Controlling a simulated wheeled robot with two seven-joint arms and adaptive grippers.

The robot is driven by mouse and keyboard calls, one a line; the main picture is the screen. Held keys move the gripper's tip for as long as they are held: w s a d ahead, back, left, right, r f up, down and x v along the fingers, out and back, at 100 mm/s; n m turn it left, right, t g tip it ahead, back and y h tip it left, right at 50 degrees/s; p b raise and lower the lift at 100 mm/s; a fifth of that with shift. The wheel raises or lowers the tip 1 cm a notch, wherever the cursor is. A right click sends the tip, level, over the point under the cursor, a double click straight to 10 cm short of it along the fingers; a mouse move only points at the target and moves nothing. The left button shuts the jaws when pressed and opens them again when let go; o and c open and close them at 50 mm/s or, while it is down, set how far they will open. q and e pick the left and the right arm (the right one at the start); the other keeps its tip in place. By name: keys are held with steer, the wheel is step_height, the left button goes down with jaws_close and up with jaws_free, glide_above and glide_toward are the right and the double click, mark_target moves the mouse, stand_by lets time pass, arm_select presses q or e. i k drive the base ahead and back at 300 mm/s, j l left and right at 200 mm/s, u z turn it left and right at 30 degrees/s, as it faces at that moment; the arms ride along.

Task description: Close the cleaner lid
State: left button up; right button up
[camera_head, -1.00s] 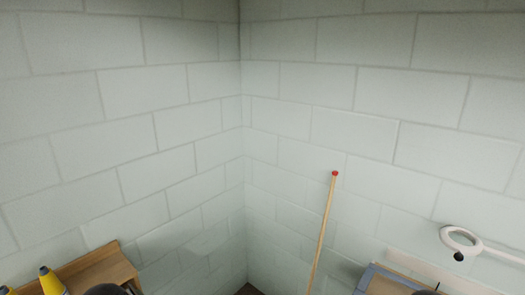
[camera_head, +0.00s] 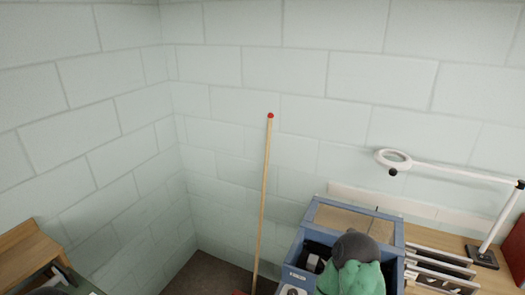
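A blue-framed box (camera_head: 297,252) stands at the lower right; it may be the cleaner. A tan panel (camera_head: 340,221) in a blue frame is at its back, possibly a lid, but I cannot tell how it is set. The inside of the box looks dark, with a small white item in it. A green object (camera_head: 352,279) with a rounded grey top (camera_head: 355,247) hides much of the box's front and middle. Neither of my grippers shows in this view.
A wooden bench (camera_head: 453,244) at the right carries a white ring lamp (camera_head: 393,160) on an arm and several dark slatted pieces (camera_head: 440,262). A red-tipped pole (camera_head: 264,195) leans near the corner. A wooden shelf (camera_head: 27,250) is at the lower left.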

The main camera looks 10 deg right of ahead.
mark_target(398, 250)
steer(key=z, duration=1.3)
steer(key=i+l, duration=0.05)
